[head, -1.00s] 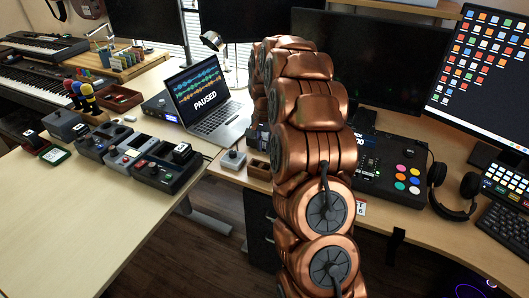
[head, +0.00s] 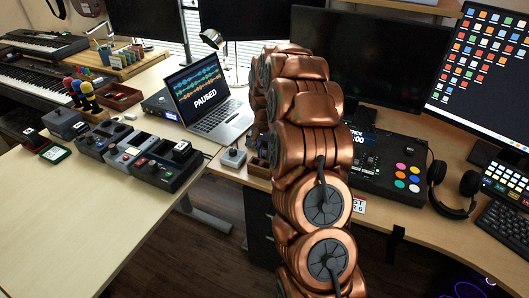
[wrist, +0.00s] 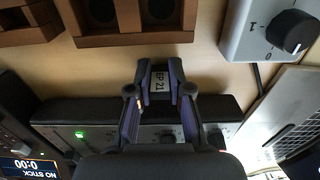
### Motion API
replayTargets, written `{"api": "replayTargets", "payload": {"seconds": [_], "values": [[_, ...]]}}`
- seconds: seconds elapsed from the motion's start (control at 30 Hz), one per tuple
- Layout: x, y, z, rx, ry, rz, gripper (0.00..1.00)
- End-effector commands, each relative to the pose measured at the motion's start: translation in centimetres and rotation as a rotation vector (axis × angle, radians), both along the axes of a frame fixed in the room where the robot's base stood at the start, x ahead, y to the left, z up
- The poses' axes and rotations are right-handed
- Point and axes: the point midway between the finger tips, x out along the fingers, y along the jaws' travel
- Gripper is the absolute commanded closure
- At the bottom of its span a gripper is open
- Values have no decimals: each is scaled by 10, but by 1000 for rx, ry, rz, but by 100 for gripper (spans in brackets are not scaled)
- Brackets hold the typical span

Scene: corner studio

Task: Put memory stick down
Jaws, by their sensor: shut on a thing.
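In the wrist view, my gripper (wrist: 161,72) is shut on a small dark piece with a pale label reading "EP 21" (wrist: 162,80), which I take to be the memory stick. The fingers stand on either side of it, and its far end is hard to make out. It is over a pale wooden desk, close to a dark device (wrist: 60,112) with a green light. A screen (wrist: 28,168) at the lower left reads "NO STICK 0:00". In the head view my arm hides the gripper and the stick.
A wooden block with round dark openings (wrist: 128,40) lies beyond the fingertips. A grey knob box (wrist: 245,30) is at the upper right, with the laptop (wrist: 292,105) below it. In the head view, a console with coloured buttons (head: 385,185) and headphones (head: 455,188) are right of my arm.

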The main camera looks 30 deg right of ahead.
Motion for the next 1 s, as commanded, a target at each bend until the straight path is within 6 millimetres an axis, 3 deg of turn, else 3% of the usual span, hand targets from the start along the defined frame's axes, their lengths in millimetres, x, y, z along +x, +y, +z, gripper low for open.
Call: {"api": "replayTargets", "payload": {"seconds": [0.17, 0.2, 0.4, 0.77, 1.0], "values": [[0, 0, -2, 0, 0, 0, 100], [0, 0, -2, 0, 0, 0, 78], [0, 0, -2, 0, 0, 0, 57], [0, 0, 1, 0, 0, 0, 56], [1, -1, 30, -2, -4, 0, 56]]}}
